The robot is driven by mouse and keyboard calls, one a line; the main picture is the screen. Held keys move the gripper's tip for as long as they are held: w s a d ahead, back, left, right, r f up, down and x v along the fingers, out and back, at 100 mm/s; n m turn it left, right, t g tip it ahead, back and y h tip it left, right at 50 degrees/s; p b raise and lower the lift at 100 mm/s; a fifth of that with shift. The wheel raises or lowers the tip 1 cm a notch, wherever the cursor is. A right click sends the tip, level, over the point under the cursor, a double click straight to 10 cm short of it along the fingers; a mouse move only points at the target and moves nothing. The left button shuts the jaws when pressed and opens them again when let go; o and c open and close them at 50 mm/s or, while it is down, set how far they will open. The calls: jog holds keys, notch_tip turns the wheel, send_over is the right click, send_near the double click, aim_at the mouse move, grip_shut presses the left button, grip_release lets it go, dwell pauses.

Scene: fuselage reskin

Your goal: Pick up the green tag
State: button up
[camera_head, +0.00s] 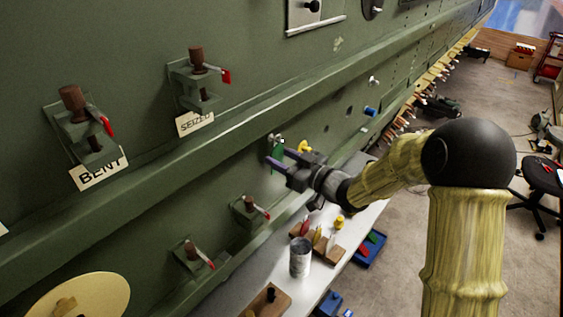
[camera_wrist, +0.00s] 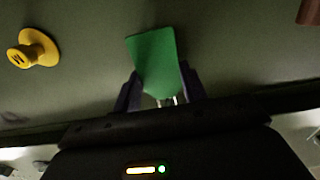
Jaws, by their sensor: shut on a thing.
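The green tag (camera_wrist: 155,62) is a flat green plate with rounded corners in the wrist view. My gripper (camera_wrist: 160,92) is shut on it, with one dark finger at each side of its narrower end. In the head view the green tag (camera_head: 277,154) shows as a small green patch at the fingertips of my gripper (camera_head: 279,160), close to the green fuselage panel (camera_head: 330,105). A small metal fitting is right by the tag there. Whether the tag still touches the panel or a hook, I cannot tell.
A yellow knob (camera_wrist: 34,48) stands on the panel left of the tag in the wrist view. Clamps with red handles, labelled BENT (camera_head: 98,168) and SEIZED (camera_head: 195,122), stick out from the panel. Below are a white bench (camera_head: 262,262), a metal can (camera_head: 300,257) and a wooden tag holder (camera_head: 325,249).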

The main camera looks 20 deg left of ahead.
jog(key=shift+d+r+b, duration=0.25)
jog(key=shift+b, duration=0.1)
jog(key=b+v, duration=0.5)
jog(key=v, duration=1.2)
jog(key=shift+s+d, duration=0.25)
